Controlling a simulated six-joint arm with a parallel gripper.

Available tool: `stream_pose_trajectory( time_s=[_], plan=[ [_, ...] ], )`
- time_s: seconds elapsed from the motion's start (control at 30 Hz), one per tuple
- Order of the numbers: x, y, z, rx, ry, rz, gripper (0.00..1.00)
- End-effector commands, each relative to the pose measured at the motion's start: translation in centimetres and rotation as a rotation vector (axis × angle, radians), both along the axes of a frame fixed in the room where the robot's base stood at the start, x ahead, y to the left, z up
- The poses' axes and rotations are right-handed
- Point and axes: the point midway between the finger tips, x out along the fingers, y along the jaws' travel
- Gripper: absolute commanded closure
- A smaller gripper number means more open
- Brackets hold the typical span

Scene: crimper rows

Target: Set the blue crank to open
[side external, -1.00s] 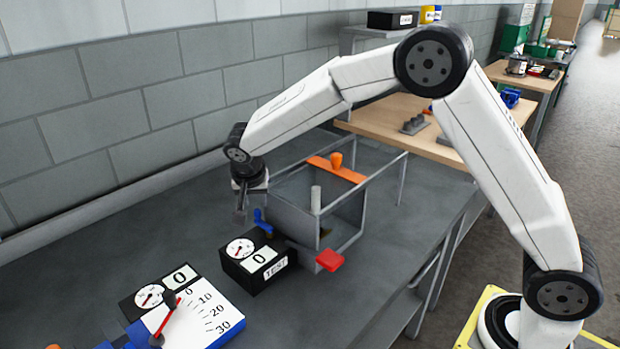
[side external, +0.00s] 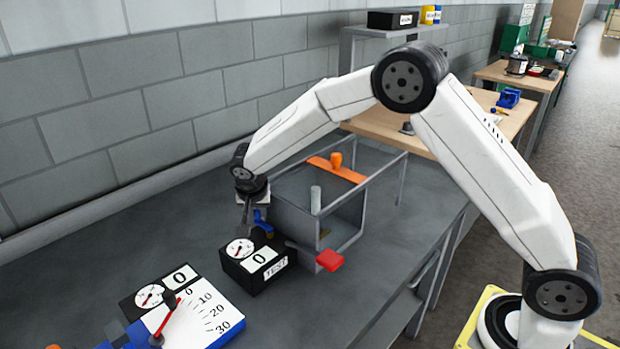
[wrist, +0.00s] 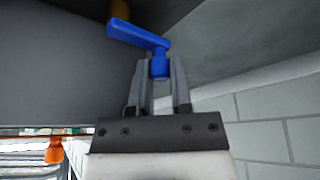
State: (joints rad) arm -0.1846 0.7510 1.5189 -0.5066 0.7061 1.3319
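The blue crank (side external: 262,218) sticks out from the left face of the grey box-shaped frame. In the wrist view, the crank (wrist: 136,34) has a flat slanting arm, a brownish shaft at its upper left and a short round handle at its lower right. My gripper (side external: 250,226) is beside the crank's outer end. In the wrist view, my gripper (wrist: 161,64) has one finger on each side of the handle.
A black test box (side external: 256,262) with a dial stands just in front of the crank. The grey frame (side external: 345,225) carries an orange bar (side external: 336,170) and a red block (side external: 330,260). A scale panel with a red lever (side external: 172,320) is at front left. Bench space behind the boxes is clear.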

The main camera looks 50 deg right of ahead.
Motion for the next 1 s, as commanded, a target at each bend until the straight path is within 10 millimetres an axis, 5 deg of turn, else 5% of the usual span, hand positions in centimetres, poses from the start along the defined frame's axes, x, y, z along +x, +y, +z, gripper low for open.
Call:
stream_pose_trajectory(
  time_s=[0.47, 1.0],
  plan=[
    [-0.1, 0.2, 0.1, 0.000, 0.000, 0.057, 1.00],
    [-0.4, 1.4, 0.1, 0.000, 0.000, 0.386, 1.00]
  ],
)
